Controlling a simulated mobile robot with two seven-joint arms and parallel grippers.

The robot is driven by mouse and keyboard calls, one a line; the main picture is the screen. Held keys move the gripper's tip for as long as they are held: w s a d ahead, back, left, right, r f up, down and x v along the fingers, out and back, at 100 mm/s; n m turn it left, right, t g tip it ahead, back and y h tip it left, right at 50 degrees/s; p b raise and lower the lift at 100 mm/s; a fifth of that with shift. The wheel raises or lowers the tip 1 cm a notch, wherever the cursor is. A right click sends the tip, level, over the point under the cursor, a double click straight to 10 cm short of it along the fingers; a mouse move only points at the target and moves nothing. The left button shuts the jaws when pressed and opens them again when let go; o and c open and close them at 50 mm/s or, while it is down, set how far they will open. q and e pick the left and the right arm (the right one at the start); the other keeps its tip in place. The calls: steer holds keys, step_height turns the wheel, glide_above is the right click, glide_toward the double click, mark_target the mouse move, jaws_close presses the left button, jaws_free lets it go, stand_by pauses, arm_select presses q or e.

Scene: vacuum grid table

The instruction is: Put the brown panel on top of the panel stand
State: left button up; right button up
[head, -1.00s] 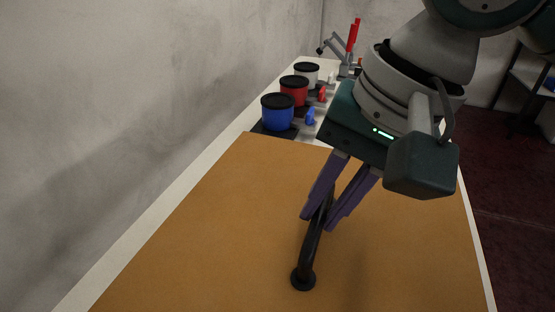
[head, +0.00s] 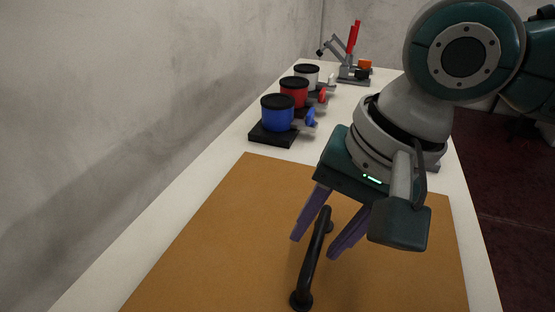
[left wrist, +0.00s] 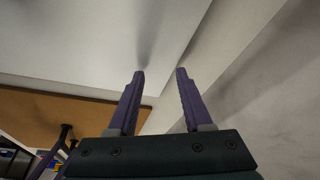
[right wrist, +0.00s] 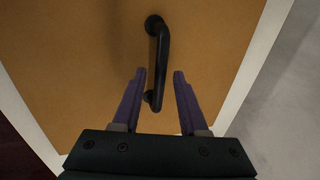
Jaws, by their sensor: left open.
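The brown panel (head: 230,240) lies flat over the white table in the head view, with a black bar handle (head: 314,262) on top. My right gripper (head: 314,247) is open, with its purple fingers on either side of the handle and apart from it. The right wrist view also shows the handle (right wrist: 160,60) between the spread fingers (right wrist: 158,73). My left gripper (left wrist: 161,72) is open and empty in the left wrist view, with the panel (left wrist: 60,108) to its left. It is outside the head view. I cannot make out a separate panel stand.
A clamp with a red handle (head: 353,38) stands at the far end. A grey wall (head: 120,110) runs along the left.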

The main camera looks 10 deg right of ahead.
arm_select(q)
step_height(320, 180, up, 3)
steer(key=p, duration=0.3)
steer(key=shift+d+r, duration=0.1)
arm_select(e)
steer(key=v, duration=1.2)
steer(key=s+f+n, duration=0.2)
steer(key=s+a+f+n+t, duration=0.1)
steer(key=s+f+n, duration=0.1)
steer(key=s+f, duration=0.1)
steer(key=s+a+f+n+t, duration=0.1)
steer(key=s+f+n, duration=0.1)
steer(key=n, duration=0.1)
steer(key=shift+s+f, duration=0.3)
steer(key=shift+s, duration=0.1)
steer(key=s+d+h, duration=0.1)
steer(key=s+d, duration=0.1)
steer(key=s+d+f+n, duration=0.1)
steer(key=d, duration=0.1)
steer(key=s+d+f+h, duration=0.1)
steer(key=s+d, duration=0.1)
steer(key=shift+s+d+f+n+h, duration=0.1)
steer(key=shift+s+f+n+h, duration=0.1)
steer(key=shift+s+n+h, duration=0.15)
